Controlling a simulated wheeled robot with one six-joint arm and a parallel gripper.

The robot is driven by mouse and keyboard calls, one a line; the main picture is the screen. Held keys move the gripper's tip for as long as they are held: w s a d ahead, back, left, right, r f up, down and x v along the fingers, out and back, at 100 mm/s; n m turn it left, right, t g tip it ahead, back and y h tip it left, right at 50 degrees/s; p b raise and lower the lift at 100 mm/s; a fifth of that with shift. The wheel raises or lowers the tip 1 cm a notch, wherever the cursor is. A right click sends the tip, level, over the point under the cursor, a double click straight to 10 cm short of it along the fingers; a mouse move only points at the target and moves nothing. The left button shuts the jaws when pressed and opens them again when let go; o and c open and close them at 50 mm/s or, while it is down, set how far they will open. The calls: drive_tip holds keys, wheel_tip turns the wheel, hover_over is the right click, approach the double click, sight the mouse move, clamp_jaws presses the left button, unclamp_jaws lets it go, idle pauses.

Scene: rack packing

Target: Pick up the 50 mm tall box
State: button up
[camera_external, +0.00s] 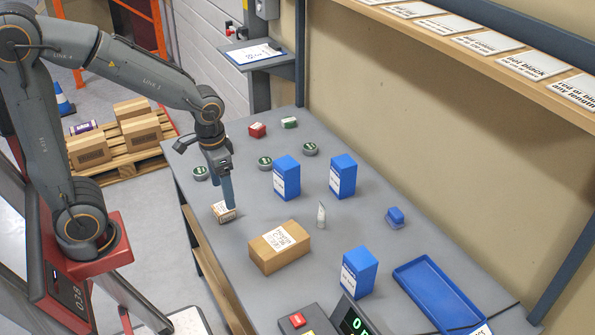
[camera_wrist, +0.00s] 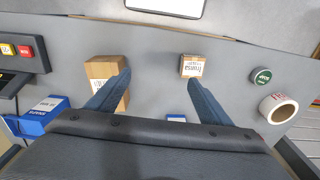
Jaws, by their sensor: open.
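No height marks are legible, so I cannot tell by reading which box is 50 mm tall. A small cardboard box (camera_external: 221,213) with a white label sits near the table's left edge; it also shows in the wrist view (camera_wrist: 192,67). A larger cardboard box (camera_external: 280,252) lies nearer the camera and shows at left in the wrist view (camera_wrist: 98,70). My gripper (camera_external: 229,206) is open and empty, fingers pointing down by the small box. In the wrist view my gripper (camera_wrist: 157,78) has its left finger across the larger box and right finger near the small box.
Blue boxes (camera_external: 286,178) (camera_external: 343,177) (camera_external: 358,272) stand on the table (camera_external: 350,225). A shelf (camera_external: 450,45) overhangs the back.

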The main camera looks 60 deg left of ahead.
drive_tip(key=w+r+t+p, duration=0.2)
drive_tip(key=w+p, duration=0.1)
drive_tip(key=w, duration=1.4)
drive_tip(key=t+p, duration=0.2)
drive_tip(key=p, duration=0.2)
hover_over(340, 163)
wheel_tip(340, 163, down, 3)
drive_tip(key=shift+f+m, duration=0.1)
drive_tip(key=shift+m, duration=0.2)
wheel_tip(340, 163, down, 5)
drive_tip(key=shift+x, duration=1.3)
drive_tip(key=shift+p+x, duration=1.3)
drive_tip(key=shift+x, duration=1.25)
drive_tip(key=shift+w+a, duration=0.1)
drive_tip(key=shift+w, duration=0.05)
